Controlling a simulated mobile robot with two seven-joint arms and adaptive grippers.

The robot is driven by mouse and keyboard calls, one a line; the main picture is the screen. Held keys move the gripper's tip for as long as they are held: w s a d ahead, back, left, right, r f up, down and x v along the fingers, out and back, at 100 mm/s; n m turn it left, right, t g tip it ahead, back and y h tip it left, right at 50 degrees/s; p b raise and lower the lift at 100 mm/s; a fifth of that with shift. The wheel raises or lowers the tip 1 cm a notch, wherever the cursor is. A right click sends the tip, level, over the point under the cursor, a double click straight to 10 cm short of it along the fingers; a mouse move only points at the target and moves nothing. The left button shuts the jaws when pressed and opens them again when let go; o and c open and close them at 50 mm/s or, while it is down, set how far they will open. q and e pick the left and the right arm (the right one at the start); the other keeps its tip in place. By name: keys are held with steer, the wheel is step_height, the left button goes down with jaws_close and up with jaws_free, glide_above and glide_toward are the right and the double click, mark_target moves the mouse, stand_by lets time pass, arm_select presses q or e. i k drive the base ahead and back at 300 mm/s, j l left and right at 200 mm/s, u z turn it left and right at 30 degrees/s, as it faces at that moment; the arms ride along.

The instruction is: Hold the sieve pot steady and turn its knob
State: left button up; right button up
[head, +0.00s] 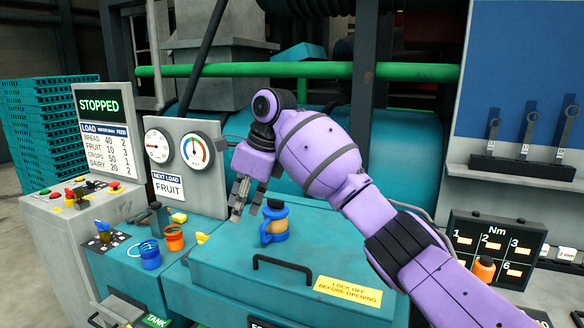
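My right gripper (246,208) comes in on the purple arm from the right and points down, just left of the pot's top. Its fingers look apart with nothing between them. Whether it touches the pot cannot be told. My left gripper is not in view.
A black handle (283,268) and a yellow lock-off sign (348,290) are on the lid. A torque board (492,250) stands at right.

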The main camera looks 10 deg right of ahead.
mark_target(276, 206)
steer(key=i+l, duration=0.65)
steer(key=l, duration=0.1)
